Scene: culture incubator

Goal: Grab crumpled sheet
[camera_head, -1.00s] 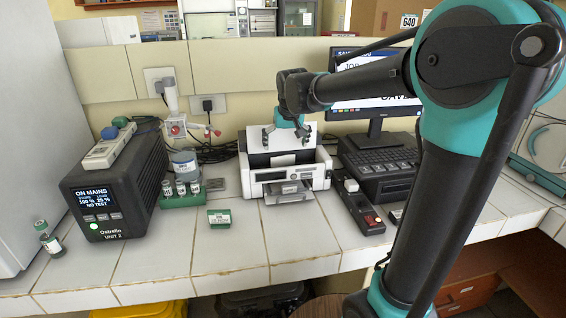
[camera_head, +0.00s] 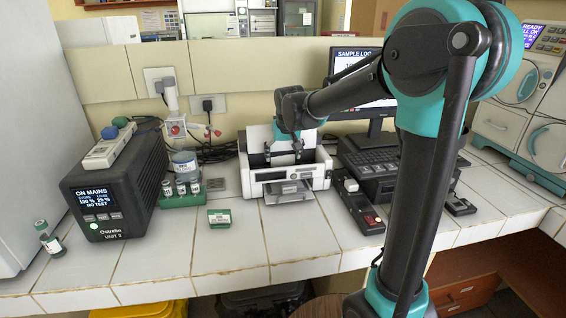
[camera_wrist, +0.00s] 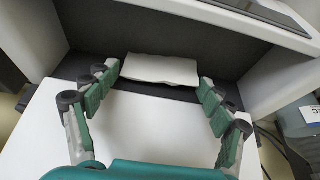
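My gripper (camera_head: 284,157) is at the top of the white printer (camera_head: 319,178), its fingers pointing down into the opening. In the wrist view my gripper (camera_wrist: 159,80) is open, with its green-padded fingers spread apart. A white sheet with an uneven lower edge (camera_wrist: 160,68) lies in the dark slot, between and just beyond the fingertips. I see no finger closed on it. A larger smooth white surface (camera_wrist: 155,120) lies nearer, below the fingers. In the head view the sheet in the slot is hard to make out behind my gripper.
Left of the printer stand a green vial rack (camera_head: 183,200) and a dark Ostrelin unit (camera_head: 115,195). A small green labelled block (camera_head: 219,218) sits in front. A keyboard (camera_head: 375,170) and monitor (camera_head: 358,85) are on the right. The front tiles are mostly clear.

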